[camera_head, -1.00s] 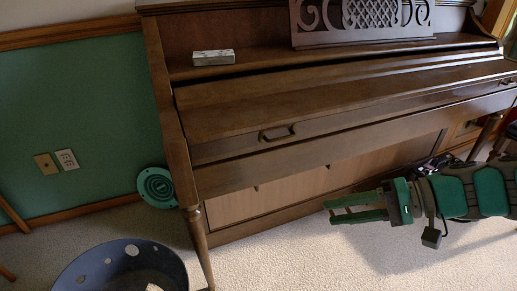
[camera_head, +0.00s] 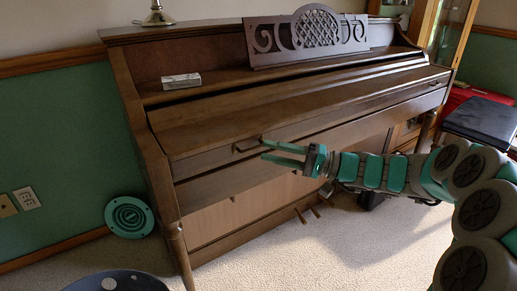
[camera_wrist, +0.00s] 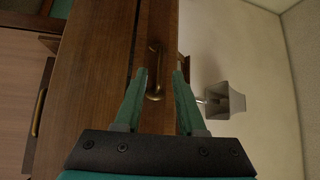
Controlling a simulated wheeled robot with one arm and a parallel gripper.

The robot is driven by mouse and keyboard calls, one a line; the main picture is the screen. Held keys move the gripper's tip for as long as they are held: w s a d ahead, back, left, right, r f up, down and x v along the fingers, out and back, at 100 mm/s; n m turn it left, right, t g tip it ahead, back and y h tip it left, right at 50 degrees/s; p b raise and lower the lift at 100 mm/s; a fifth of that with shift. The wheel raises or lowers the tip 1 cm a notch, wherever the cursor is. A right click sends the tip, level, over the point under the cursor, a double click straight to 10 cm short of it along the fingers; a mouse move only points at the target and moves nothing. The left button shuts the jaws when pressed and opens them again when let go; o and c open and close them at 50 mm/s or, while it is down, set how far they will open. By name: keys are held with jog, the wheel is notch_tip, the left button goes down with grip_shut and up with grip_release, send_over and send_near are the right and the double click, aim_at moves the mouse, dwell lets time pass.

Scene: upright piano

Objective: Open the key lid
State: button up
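The brown upright piano (camera_head: 215,182) stands against the wall with its key lid (camera_head: 290,108) shut over the keys. A dark metal handle (camera_head: 246,146) is on the lid's front face, toward the left. My gripper (camera_head: 283,154) has green fingers, is open and points left at the handle, just to its right in the head view. In the wrist view the handle (camera_wrist: 154,72) shows between and beyond the two spread fingers (camera_wrist: 157,95), nearer the left one. I cannot tell whether a finger touches it.
A small silvery box (camera_head: 181,81) lies on the shelf above the lid. The music stand (camera_head: 308,38) stands upright behind. A dark bench (camera_head: 482,122) is at the right, a blue spotted bowl (camera_head: 115,282) at the bottom left.

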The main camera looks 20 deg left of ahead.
aim_at(260, 149)
jog(key=shift+s+a+r, duration=0.1)
jog(key=shift+a+r, duration=0.1)
jog(key=shift+a, duration=1.5)
grip_shut()
